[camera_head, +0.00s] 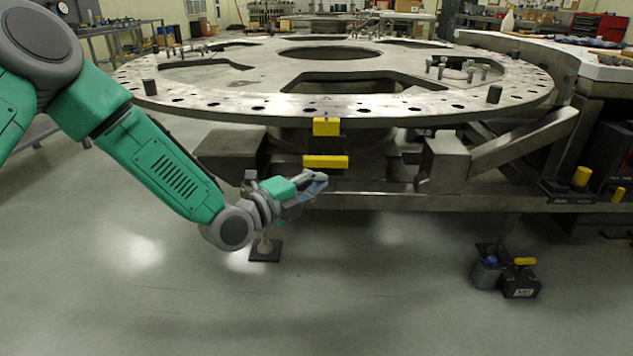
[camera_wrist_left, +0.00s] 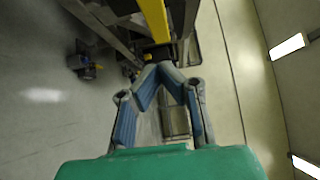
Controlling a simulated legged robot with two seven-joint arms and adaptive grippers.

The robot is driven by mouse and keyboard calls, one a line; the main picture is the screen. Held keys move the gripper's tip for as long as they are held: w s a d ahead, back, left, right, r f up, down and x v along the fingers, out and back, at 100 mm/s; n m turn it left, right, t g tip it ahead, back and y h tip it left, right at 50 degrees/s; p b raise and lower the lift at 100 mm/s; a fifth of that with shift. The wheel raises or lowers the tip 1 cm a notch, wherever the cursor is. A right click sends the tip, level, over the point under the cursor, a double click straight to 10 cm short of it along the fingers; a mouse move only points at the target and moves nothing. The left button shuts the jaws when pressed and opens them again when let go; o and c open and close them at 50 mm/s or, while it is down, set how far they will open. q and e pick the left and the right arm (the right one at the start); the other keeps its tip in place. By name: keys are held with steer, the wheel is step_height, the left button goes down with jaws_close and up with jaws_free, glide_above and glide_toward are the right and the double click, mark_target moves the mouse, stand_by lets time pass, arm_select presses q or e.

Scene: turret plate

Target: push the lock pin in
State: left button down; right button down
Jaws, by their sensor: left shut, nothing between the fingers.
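The round metal turret plate (camera_head: 400,106) fills the upper middle of the head view. A yellow block (camera_head: 326,127) sits at its near rim, and a yellow bar (camera_head: 326,162) lies just below. I cannot tell which yellow part belongs to the lock pin. My left gripper (camera_head: 319,181) is shut and empty, its tips just below the yellow bar's front. In the left wrist view, the gripper's blue-grey fingers (camera_wrist_left: 160,68) meet at the tips, just short of a yellow part (camera_wrist_left: 155,20). Whether they touch it is unclear. My right gripper is not in view.
Heavy metal frame beams (camera_head: 510,148) run beneath the plate on the right. A black box with a yellow handle (camera_head: 521,282) stands on the floor at right. Another yellow knob (camera_head: 581,176) is on the right structure. The floor (camera_head: 330,290) in front is clear.

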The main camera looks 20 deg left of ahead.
arm_select(q)
steer(key=p+v, duration=0.2)
steer(key=v, duration=0.7)
steer(key=shift+a, duration=0.15)
steer(key=shift+a+f, duration=0.15)
steer(key=shift+a, duration=0.2)
steer(key=s+d+f+n+g+y+p, duration=0.2)
steer(key=s+f+n+g+y+p, duration=0.4)
steer(key=s+f+n, duration=0.5)
steer(key=s+a+f+n+g+y+p, duration=0.1)
steer(key=s+a+f+n+g, duration=0.1)
steer(key=s, duration=0.5)
steer(key=s+a+f+n+g+y+p, duration=0.1)
steer(key=s+a+f+n+g, duration=0.1)
steer(key=s+n+g, duration=0.2)
steer(key=s+a+f+n+g+p, duration=0.1)
steer(key=s+a+f+n+g, duration=0.1)
steer(key=s+n, duration=0.4)
steer(key=s+f+g, duration=0.1)
steer(key=s, duration=0.3)
steer(key=shift+s+y, duration=0.2)
steer(key=shift+y, duration=0.2)
